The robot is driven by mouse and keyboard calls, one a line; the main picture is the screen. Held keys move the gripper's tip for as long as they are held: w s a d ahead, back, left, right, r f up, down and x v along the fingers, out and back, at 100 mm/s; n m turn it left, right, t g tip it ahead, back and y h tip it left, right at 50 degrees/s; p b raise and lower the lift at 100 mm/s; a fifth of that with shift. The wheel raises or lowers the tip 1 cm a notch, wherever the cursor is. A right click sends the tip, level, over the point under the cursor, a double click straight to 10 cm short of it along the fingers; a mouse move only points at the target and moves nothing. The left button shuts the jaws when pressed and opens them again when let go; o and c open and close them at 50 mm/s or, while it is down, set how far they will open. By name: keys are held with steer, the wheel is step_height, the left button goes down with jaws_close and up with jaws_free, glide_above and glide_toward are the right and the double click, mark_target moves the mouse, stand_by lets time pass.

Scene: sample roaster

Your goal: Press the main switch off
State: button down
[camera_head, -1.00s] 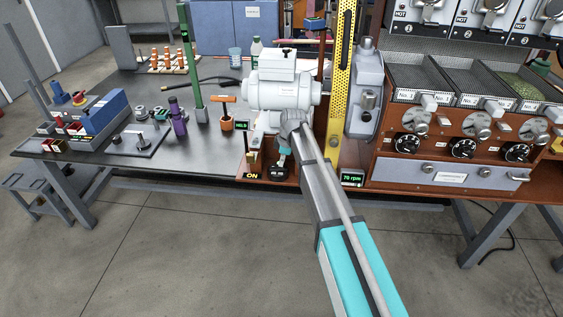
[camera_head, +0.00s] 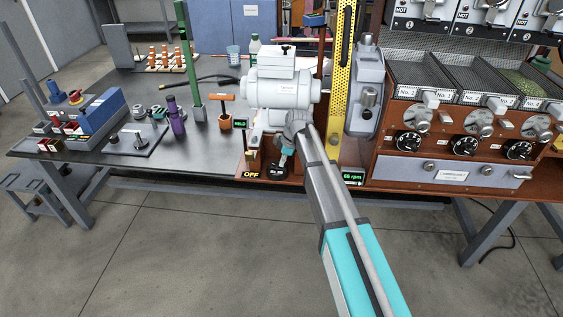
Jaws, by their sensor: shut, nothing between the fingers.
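The main switch (camera_head: 253,157) is a small upright piece at the front of the wooden base, below the pale grey motor (camera_head: 285,92). The label (camera_head: 251,174) below it reads OFF. My gripper (camera_head: 275,171) is dark and small in the head view, just right of the switch and low in front of the motor. It is shut and empty. My arm hides part of the base, and I cannot tell whether the fingertips touch the switch.
A small display (camera_head: 353,177) reads about 65 rpm. A yellow perforated guard (camera_head: 342,95) stands right of the motor. The roaster panel with black knobs (camera_head: 464,145) is further right. An orange-handled tool (camera_head: 225,112) stands left on the dark bench.

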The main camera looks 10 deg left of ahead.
steer(key=shift+a+r, duration=0.35)
steer(key=shift+a, duration=0.4)
steer(key=shift+r+p, duration=0.2)
steer(key=shift+p, duration=0.25)
steer(key=p+v, duration=0.4)
steer(key=shift+r, duration=0.2)
steer(key=d+r+p, duration=0.1)
steer(key=r+p, duration=0.1)
steer(key=d+r+p, duration=0.2)
steer(key=r+p, duration=0.1)
steer(key=d+r+p, duration=0.2)
steer(key=shift+d+r+p, duration=0.2)
steer(key=shift+p, duration=0.15)
steer(key=shift+d, duration=0.15)
stand_by(0.4)
steer(key=s+d+r+m+h+p, duration=0.1)
steer(key=s+d+r+m+p, duration=0.2)
steer(key=s+d+m, duration=0.6)
steer(key=s+d+r+m+h+p, duration=0.2)
steer(key=s+d+r+m+p, duration=0.1)
steer(key=s+d+m, duration=0.6)
steer(key=s+d, duration=0.3)
steer(key=s, duration=0.3)
steer(key=shift+s+d, duration=0.25)
steer(key=shift+s, duration=0.1)
